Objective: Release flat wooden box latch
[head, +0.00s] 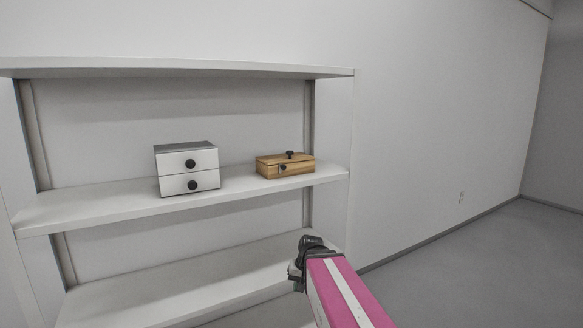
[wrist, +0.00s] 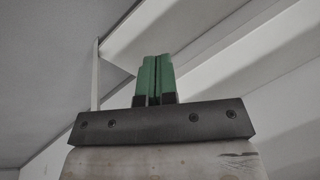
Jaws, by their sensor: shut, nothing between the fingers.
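The flat wooden box (head: 284,166) sits on the right part of the middle shelf in the head view. It has a dark knob on its top and a dark round piece on its front; I cannot tell which one is the latch. My gripper shows in the wrist view (wrist: 154,78) with its green fingers shut together and nothing between them. The wooden box is not in the wrist view. In the head view my arm is at the lower middle, below and in front of the box, and the fingers cannot be made out there.
A small grey-white box with two drawers and dark knobs (head: 187,169) stands to the left on the same middle shelf (head: 110,206). The top shelf (head: 170,68) is empty. Another shelf (head: 150,290) lies below. Open floor (head: 480,260) is to the right.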

